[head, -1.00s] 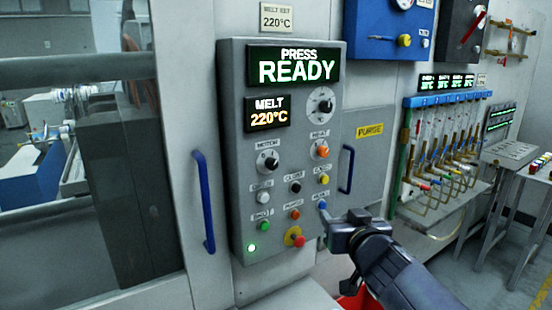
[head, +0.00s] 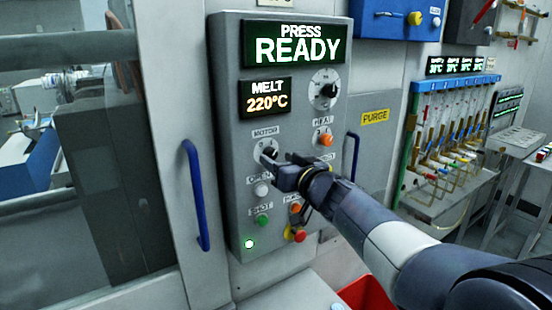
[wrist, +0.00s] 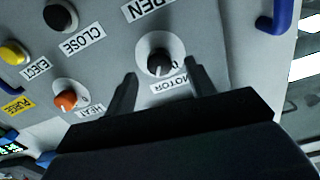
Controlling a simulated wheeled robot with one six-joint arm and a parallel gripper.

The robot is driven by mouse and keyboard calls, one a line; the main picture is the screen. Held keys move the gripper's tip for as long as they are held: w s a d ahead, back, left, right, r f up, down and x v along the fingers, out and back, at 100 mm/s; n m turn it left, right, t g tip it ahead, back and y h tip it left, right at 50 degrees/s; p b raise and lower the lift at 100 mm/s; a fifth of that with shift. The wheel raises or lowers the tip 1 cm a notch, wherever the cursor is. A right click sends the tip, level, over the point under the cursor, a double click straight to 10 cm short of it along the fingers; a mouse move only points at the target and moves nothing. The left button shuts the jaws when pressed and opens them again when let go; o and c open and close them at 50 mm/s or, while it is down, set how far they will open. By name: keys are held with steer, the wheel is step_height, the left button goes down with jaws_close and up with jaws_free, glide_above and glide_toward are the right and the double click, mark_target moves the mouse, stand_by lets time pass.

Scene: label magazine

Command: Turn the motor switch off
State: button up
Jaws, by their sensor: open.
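The motor switch (head: 268,152) is a black rotary knob on a pale round plate, under the MOTOR label on the grey control panel (head: 228,110). It also shows in the wrist view (wrist: 160,62), where a small light mark is on the knob. My gripper (head: 277,166) is at the panel right by this knob. In the wrist view my gripper (wrist: 161,72) is open, with one dark finger on each side of the knob. I cannot tell whether the fingers touch it. My gripper partly hides the knob and its plate in the head view.
The orange HEAT knob (head: 326,139) is to the right, with the white OPEN button (head: 261,189) and green button (head: 262,221) below. A red-and-yellow button (head: 299,235) sits lower. A blue handle (head: 196,195) stands left of the panel. My arm covers other buttons.

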steer(key=shift+x, duration=1.1)
steer(key=shift+c, duration=0.3)
steer(key=c, duration=0.9)
